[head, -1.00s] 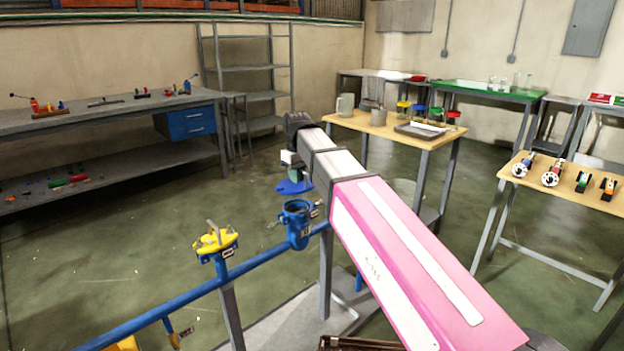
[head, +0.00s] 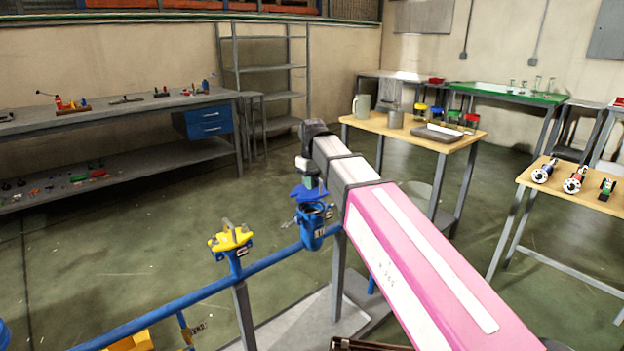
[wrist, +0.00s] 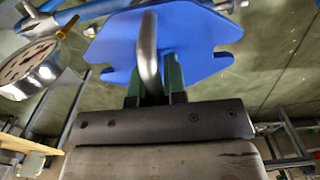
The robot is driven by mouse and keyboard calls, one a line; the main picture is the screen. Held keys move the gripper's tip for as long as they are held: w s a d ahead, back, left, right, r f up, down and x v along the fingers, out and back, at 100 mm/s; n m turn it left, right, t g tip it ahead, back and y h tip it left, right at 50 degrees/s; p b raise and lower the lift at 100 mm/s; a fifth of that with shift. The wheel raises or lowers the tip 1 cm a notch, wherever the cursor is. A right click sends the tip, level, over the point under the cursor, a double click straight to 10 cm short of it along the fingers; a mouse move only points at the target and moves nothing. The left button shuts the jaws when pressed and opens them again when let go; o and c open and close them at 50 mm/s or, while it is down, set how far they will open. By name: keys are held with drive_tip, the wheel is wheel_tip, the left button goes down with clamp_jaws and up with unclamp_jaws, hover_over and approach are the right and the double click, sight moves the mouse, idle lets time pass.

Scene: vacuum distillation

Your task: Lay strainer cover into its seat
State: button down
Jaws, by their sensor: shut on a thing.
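The strainer cover (head: 305,193) is a flat blue plate with notched edges and a bent metal handle. It also shows in the wrist view (wrist: 205,35), with the handle (wrist: 148,55) between the green fingertips. My gripper (head: 309,182) is shut on this handle; it shows in the wrist view too (wrist: 155,82). The blue strainer body (head: 312,228) stands on the blue pipe, its round open top facing up. In the head view the cover appears just above and behind the rim, slightly left. I cannot tell whether they touch. The seat is partly hidden by the cover.
A yellow-topped fitting (head: 230,240) stands on the blue pipe (head: 190,299), left of the strainer. A dial gauge (wrist: 30,68) shows in the wrist view. A wooden table (head: 400,129) with jars and a tray stands behind my arm. A grey workbench (head: 110,112) is at the left.

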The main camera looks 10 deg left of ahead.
sight(312, 196)
drive_tip(key=shift+f, duration=1.8)
drive_tip(key=shift+f, duration=0.85)
idle(0.4)
drive_tip(key=c, duration=1.1)
unclamp_jaws()
wheel_tip(312, 196, up, 11)
drive_tip(key=shift+f, duration=0.1)
